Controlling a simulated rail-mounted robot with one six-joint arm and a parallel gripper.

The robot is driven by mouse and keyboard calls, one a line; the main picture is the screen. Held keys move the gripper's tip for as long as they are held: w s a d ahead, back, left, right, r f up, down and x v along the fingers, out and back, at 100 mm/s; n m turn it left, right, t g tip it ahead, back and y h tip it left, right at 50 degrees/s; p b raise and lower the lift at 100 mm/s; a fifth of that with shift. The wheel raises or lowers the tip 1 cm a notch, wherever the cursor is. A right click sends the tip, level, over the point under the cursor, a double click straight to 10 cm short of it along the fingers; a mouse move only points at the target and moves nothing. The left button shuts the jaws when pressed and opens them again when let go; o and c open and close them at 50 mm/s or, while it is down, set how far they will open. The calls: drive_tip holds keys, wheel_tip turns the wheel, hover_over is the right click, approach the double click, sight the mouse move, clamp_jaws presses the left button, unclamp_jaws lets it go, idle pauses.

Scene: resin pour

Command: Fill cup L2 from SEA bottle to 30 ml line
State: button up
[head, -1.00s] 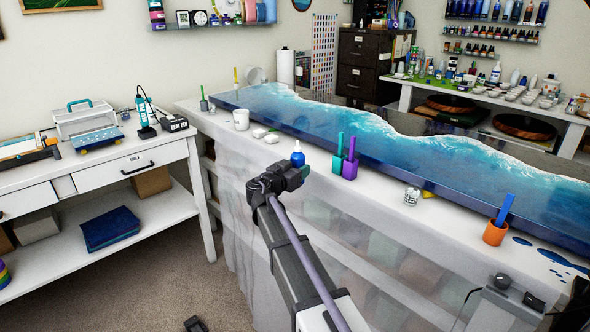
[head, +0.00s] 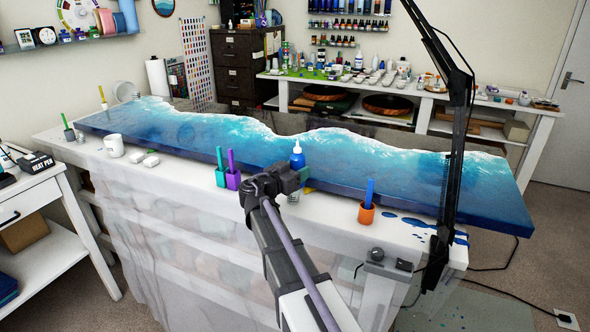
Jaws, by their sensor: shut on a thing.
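A blue bottle (head: 297,159) with a white nozzle tip stands upright at the end of my arm, in front of the wave-patterned slab. My gripper (head: 296,178) is shut on it; the fingers are largely hidden behind the wrist. No label can be read on the bottle from here. I cannot make out a cup marked L2 or a 30 ml line. A small clear item (head: 293,197) shows just below the gripper on the bench's front strip, partly hidden.
A teal holder (head: 222,179) and a purple holder (head: 233,181) stand just left of my gripper. An orange pot (head: 366,213) stands to the right. A white mug (head: 114,145) stands far left. A black stand arm (head: 456,150) rises at right. The blue slab (head: 400,170) fills the bench behind.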

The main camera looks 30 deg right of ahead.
drive_tip(key=shift+s+r+n, duration=0.15)
drive_tip(key=shift+s+n, duration=0.05)
drive_tip(key=shift+n, duration=0.2)
drive_tip(key=s+f+n+g, duration=0.1)
drive_tip(key=s+n, duration=0.1)
drive_tip(key=n, duration=0.3)
drive_tip(key=s+f+n+g+b, duration=0.1)
drive_tip(key=s+f+n, duration=0.1)
drive_tip(key=n, duration=0.3)
drive_tip(key=s+d+f+n+g+y, duration=0.1)
drive_tip(key=s+n, duration=0.1)
drive_tip(key=n, duration=0.3)
drive_tip(key=shift+s+d+f, duration=0.1)
drive_tip(key=shift+s+f, duration=0.05)
drive_tip(key=shift+s, duration=0.2)
drive_tip(key=r+n+p, duration=0.2)
drive_tip(key=r+n, duration=0.1)
drive_tip(key=r+n+g+p, duration=0.1)
drive_tip(key=shift+w+r+p, duration=0.2)
drive_tip(key=shift+w+p, duration=0.1)
drive_tip(key=shift+w, duration=0.1)
drive_tip(key=shift+o, duration=0.7)
drive_tip(key=c, duration=0.5)
